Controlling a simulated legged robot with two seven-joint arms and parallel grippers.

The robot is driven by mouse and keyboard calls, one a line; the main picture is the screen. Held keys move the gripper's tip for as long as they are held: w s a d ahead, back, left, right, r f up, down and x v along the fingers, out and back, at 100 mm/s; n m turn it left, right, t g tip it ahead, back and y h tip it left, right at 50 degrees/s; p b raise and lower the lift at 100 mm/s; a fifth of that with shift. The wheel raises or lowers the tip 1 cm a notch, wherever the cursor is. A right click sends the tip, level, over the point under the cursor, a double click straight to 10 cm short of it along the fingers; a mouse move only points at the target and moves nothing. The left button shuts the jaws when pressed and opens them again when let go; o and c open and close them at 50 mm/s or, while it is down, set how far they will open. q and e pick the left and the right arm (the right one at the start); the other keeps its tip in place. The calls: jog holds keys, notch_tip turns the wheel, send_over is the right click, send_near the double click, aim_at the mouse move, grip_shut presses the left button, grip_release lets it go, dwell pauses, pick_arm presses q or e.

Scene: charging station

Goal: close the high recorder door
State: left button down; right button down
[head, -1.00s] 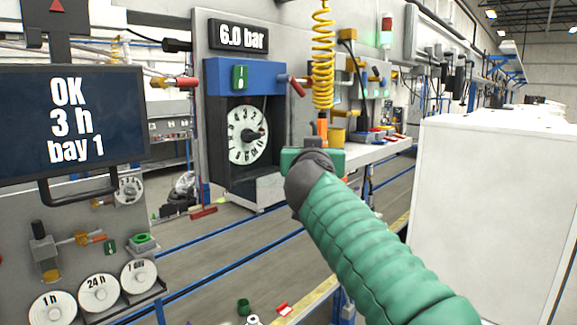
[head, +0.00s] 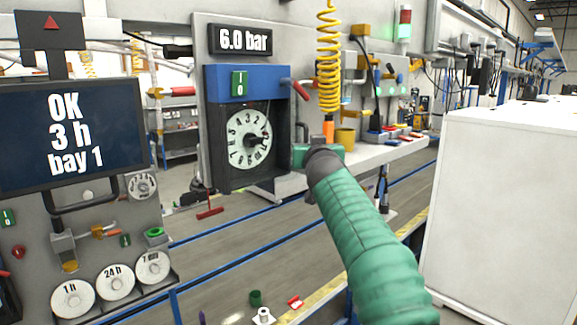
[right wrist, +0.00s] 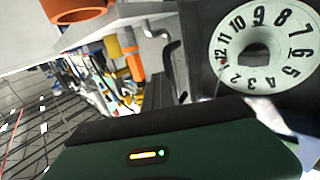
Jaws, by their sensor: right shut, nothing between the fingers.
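The recorder (head: 248,84) is on a grey panel, with a blue top band and a dark front. Its white numbered dial (head: 238,150) shows inside a dark frame, and it also shows at the upper right of the right wrist view (right wrist: 228,53). The dark door frame (head: 222,180) surrounds the dial; I cannot tell how far it stands open. My right gripper (head: 302,157) is shut and empty, just right of the recorder's front in the head view. Whether it touches the door is unclear. Its green body fills the bottom of the right wrist view. My left gripper is out of view.
A red-handled lever (head: 300,90) sticks out at the recorder's right. A yellow coiled hose (head: 328,65) hangs beside it. A bench with small parts (head: 390,150) stands behind my gripper. A white cabinet (head: 500,210) is at right, a monitor (head: 70,135) at left.

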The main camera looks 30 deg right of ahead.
jog(key=w, duration=0.3)
jog(key=shift+p, duration=0.35)
jog(key=shift+d, duration=0.1)
